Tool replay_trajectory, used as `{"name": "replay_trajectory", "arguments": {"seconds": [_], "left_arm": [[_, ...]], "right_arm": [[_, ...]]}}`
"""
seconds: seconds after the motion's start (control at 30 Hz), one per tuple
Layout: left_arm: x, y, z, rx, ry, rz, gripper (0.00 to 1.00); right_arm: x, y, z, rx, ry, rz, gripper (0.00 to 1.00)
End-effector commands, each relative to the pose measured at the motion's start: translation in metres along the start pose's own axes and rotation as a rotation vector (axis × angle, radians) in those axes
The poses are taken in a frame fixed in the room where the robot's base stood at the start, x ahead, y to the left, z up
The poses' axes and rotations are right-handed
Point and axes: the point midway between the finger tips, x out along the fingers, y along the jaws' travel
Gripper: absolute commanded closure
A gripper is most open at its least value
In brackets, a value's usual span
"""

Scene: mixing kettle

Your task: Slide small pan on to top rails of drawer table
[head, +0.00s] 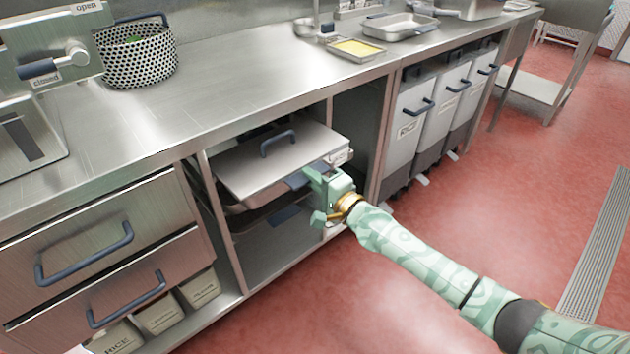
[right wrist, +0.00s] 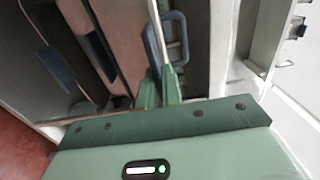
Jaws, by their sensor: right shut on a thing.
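The small pan (head: 275,160) is a steel pan with a flat lid and a blue lid handle. It sits in the open bay of the drawer table (head: 240,235), partly under the worktop, with its front end sticking out. My right gripper (head: 318,182) is shut on the pan's near right end, by a blue handle. The right wrist view shows both fingers (right wrist: 160,85) closed around a thin edge, with a blue loop handle (right wrist: 178,38) close by. Most of the rails are hidden by the pan and gripper. My left gripper is not in view.
A lower dark pan or tray (head: 265,215) with a blue handle is under the small pan. Two shut drawers (head: 110,240) stand left of the bay. White bins (head: 412,125) stand to the right. The red floor (head: 400,220) in front is clear.

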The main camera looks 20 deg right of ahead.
Motion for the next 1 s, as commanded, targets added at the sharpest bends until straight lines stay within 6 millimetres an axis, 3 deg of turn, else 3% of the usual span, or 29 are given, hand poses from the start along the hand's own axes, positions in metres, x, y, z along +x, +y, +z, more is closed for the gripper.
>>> {"name": "replay_trajectory", "arguments": {"seconds": [0.37, 1.0], "left_arm": [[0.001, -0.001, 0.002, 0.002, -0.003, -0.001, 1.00], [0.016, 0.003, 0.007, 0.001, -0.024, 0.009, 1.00]], "right_arm": [[0.006, -0.005, -0.001, 0.001, 0.002, -0.012, 1.00], [0.054, -0.004, -0.001, 0.002, 0.002, -0.012, 1.00]]}}
